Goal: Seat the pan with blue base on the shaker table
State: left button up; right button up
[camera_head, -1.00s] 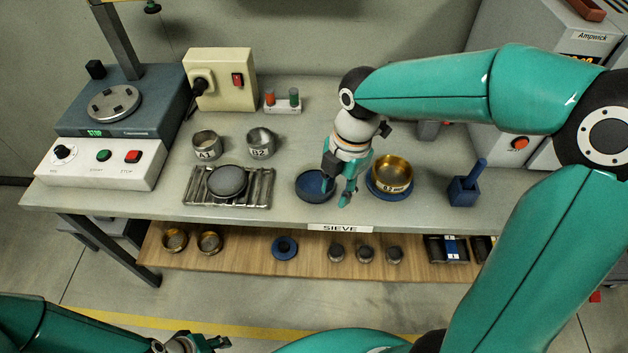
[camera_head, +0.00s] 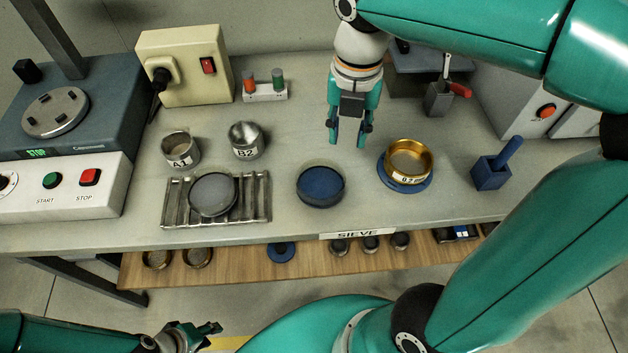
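The pan with blue base (camera_head: 320,187) sits upright on the bench, between the slatted metal rack and the brass sieve. It is dark-walled with a blue inside. The shaker table (camera_head: 55,112) is a round metal plate with several dark blocks, on top of the blue-grey shaker at the left; nothing sits on it. My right gripper (camera_head: 348,138) points down above and behind the pan, apart from it, open and empty. My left gripper (camera_head: 211,331) is low at the bottom, in front of the bench; its finger opening is unclear.
A grey round lid (camera_head: 213,194) lies on the rack (camera_head: 261,195). Cups A1 (camera_head: 180,150) and B2 (camera_head: 246,140) stand behind it. The brass sieve (camera_head: 410,160) on a blue ring and a blue brush holder (camera_head: 491,173) are at the right.

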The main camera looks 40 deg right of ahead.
send_near(344, 181)
notch_tip(344, 181, down, 5)
jog(key=shift+w+f+b, duration=0.15)
jog(key=shift+b, duration=0.25)
notch_tip(344, 181, down, 5)
jog(key=shift+d, duration=0.1)
grip_shut()
